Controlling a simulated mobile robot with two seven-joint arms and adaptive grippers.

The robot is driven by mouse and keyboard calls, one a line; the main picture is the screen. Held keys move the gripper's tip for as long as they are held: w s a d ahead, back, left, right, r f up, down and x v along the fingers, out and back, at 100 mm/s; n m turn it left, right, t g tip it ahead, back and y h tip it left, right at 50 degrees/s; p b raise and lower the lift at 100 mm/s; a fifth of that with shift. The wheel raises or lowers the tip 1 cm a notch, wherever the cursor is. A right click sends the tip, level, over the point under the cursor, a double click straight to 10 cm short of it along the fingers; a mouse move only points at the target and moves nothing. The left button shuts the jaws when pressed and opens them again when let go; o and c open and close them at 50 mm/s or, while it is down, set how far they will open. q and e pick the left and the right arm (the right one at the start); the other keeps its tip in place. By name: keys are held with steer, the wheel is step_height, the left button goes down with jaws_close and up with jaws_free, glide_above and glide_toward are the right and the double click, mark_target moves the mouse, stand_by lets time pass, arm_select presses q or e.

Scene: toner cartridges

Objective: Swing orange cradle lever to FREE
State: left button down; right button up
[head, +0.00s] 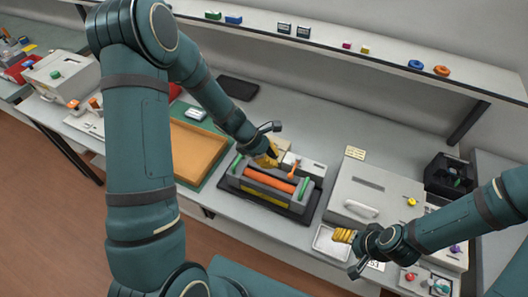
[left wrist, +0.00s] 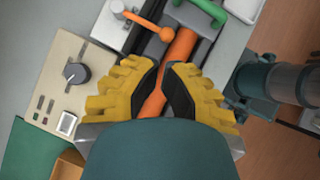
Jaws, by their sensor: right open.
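The cradle (head: 250,200) is a dark grey unit with an orange roller (head: 270,182) along it, on the bench in the middle of the head view. An orange lever (head: 294,170) stands behind the roller. In the left wrist view the lever (left wrist: 140,19) runs from a metal pivot to a round orange knob, beyond my fingertips. My left gripper (head: 270,159) is over the rear of the cradle; in its wrist view the yellow fingers (left wrist: 161,66) have a narrow gap, with orange roller visible between them. Any contact is unclear. My right gripper (head: 342,235) is open, above a white tray.
Green handles (head: 304,188) rise at the cradle's ends. A beige panel with a dark knob (left wrist: 76,73) lies left in the wrist view. A grey box (head: 365,185) stands right of the cradle, an orange-brown tray (head: 193,150) left. A shelf runs above the bench.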

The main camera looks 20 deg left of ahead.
mark_target(289, 174)
arm_select(q)
steer(key=x, duration=0.7)
steer(key=shift+w+r+b, duration=0.1)
steer(key=shift+b, duration=0.25)
arm_select(e)
steer(key=shift+f, duration=0.5)
arm_select(q)
steer(key=shift+d, duration=0.1)
arm_select(e)
steer(key=shift+a, duration=0.1)
